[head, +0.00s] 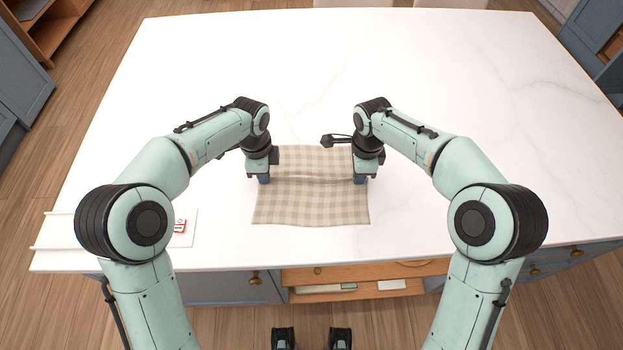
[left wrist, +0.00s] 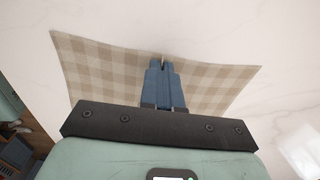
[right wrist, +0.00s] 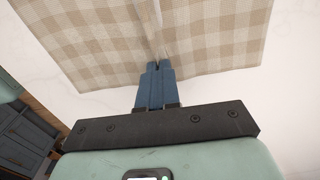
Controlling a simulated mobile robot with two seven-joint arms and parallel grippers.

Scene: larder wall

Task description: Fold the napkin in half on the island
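The beige-checked napkin (head: 311,207) lies on the white island, with a raised crease or edge running across its middle between my grippers. I cannot tell whether this line is a ridge or a lifted edge. My left gripper (head: 264,180) is at the napkin's left side, at the end of that line. Its fingers (left wrist: 161,62) are closed together at the cloth edge in the left wrist view. My right gripper (head: 360,180) is at the right side, its fingers (right wrist: 157,66) closed at the cloth where the crease meets them. The pinched cloth is mostly hidden by the fingers.
The island top (head: 420,70) is wide and clear beyond and beside the napkin. A pale board or tray (head: 60,230) with a small red-and-white item (head: 180,226) is at the near left, partly behind my left arm.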

